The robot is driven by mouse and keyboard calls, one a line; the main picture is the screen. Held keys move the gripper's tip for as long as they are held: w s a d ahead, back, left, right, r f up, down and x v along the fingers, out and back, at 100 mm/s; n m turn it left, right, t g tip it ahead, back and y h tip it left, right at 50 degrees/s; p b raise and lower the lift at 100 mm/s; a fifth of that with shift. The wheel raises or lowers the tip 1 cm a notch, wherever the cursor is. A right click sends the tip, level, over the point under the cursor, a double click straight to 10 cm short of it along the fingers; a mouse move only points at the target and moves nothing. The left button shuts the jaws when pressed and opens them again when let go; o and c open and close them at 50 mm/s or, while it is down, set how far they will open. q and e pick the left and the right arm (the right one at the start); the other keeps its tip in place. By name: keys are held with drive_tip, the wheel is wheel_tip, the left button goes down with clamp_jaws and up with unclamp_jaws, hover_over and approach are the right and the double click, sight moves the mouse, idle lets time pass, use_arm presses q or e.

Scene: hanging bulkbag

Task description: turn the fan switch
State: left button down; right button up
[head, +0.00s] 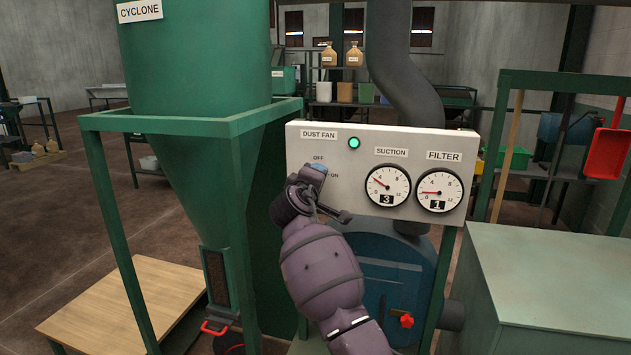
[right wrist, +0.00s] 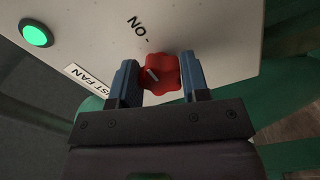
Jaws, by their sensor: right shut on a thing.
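The fan switch is a red lobed knob (right wrist: 160,74) on a pale control panel (head: 300,150) labelled DUST FAN. My right gripper (right wrist: 158,85) is shut on the knob, with one blue finger on each side of it. In the head view the gripper (head: 314,174) covers the knob, just below the OFF mark and left of the ON mark. A short white line shows on the knob's left part in the right wrist view; I cannot tell exactly which mark it points to. The green lamp (head: 353,143) on the panel is lit. My left gripper is not in view.
The SUCTION gauge (head: 388,186) shows 3 and the FILTER gauge (head: 438,189) shows 1. The green cyclone (head: 195,60) and its frame (head: 95,170) stand to the left. A grey-green cabinet (head: 545,260) stands at the lower right. A blue round housing (head: 390,270) lies below the panel.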

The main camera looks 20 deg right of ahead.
drive_tip(key=shift+f, duration=0.1)
drive_tip(key=o, duration=0.9)
drive_tip(key=v, duration=1.1)
drive_tip(key=shift+w+p, duration=0.1)
drive_tip(key=shift+p, duration=0.3)
